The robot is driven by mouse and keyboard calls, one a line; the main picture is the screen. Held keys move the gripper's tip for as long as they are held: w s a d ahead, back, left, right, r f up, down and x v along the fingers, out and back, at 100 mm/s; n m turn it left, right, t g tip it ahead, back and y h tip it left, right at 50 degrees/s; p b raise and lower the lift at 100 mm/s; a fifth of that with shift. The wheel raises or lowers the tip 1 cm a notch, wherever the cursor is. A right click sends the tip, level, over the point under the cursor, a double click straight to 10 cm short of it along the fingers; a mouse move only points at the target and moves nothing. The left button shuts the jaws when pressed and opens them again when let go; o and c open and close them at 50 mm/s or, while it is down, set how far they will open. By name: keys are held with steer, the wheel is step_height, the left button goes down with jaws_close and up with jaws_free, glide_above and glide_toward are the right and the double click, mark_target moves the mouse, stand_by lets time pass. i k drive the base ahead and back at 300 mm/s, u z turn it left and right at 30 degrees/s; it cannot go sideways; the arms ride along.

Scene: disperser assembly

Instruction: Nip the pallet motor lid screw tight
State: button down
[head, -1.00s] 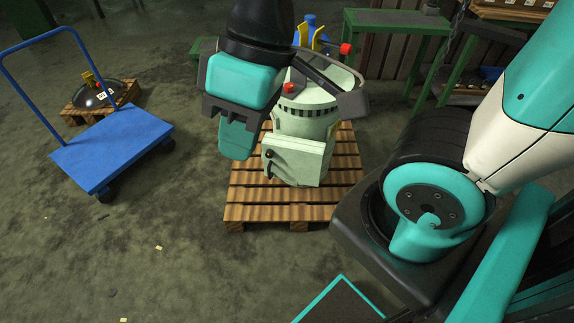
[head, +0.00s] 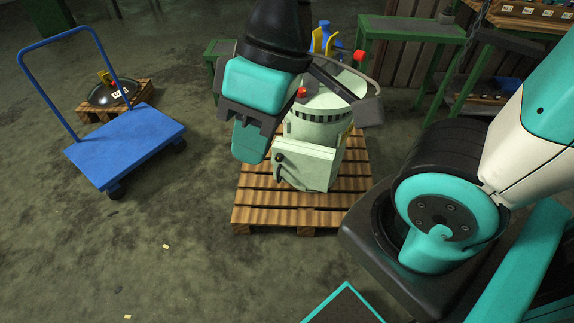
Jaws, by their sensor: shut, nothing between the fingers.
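The pale green motor housing (head: 307,163) stands upright on a wooden pallet (head: 300,215) in the middle of the head view. Its round lid (head: 325,97) is on top, partly covered by my arm. A red-headed screw (head: 302,92) shows at the lid's near side, and another red knob (head: 360,56) stands at its far right. My gripper (head: 250,142) hangs in front of the housing's upper left, nearer the camera. It is shut and empty. I cannot tell whether it touches anything, and its tips are hard to make out.
A blue trolley (head: 125,145) stands at the left, before a small pallet bearing a dark dome (head: 110,92). A blue and yellow part (head: 322,40) shows behind the housing. Green benches (head: 412,28) line the back. The floor at front left is mostly clear.

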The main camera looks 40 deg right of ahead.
mark_target(279, 157)
steer(key=u, duration=1.95)
steer(key=i, duration=1.9)
steer(key=z, duration=3.15)
